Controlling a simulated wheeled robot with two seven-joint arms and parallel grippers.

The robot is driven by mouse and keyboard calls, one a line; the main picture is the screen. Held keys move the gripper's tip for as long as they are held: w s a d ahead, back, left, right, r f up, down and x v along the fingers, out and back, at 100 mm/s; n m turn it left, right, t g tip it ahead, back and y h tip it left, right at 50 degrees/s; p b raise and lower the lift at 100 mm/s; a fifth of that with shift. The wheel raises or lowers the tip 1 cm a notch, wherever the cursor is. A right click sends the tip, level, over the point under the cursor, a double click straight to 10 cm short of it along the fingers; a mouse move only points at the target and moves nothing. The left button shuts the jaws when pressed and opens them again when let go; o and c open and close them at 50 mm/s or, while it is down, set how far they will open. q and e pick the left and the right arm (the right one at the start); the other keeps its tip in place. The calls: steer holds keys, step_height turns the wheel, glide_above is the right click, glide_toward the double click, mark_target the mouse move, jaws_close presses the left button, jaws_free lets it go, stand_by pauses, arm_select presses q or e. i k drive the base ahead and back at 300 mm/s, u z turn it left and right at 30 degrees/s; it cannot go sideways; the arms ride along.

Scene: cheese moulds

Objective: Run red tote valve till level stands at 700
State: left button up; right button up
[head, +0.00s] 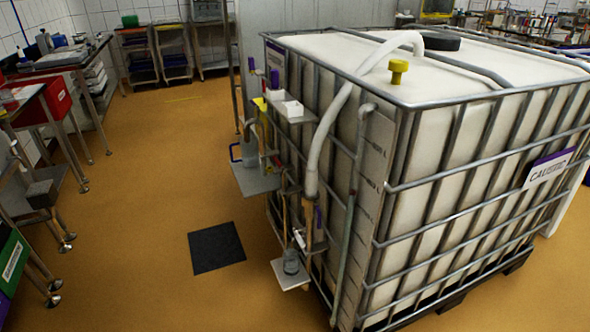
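A large white tote (450,135) in a grey metal cage fills the right half; its purple-and-white label (550,168) seems to read CAUSTIC. I see no red valve or red marking on it. A clear jar (291,262) stands on a small low shelf under the tap. Scale marks (374,165) run down near the corner beside a grey pipe (350,205); the figures and level are too small to read. Neither gripper is in view.
A blue-handled jug (248,153) stands on a higher shelf (256,181). A white hose (338,105) loops over the tote's top edge. A black mat (216,247) lies on the orange floor (150,200), which is clear between tote and left-hand benches. A red crate (58,98) sits left.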

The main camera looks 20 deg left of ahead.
mark_target(284, 172)
steer(key=z, duration=0.4)
steer(key=k, duration=0.9)
steer(key=u, duration=0.95)
steer(key=i, duration=1.8)
steer(key=z, duration=0.95)
steer(key=i, duration=0.45)
steer(key=z, duration=0.35)
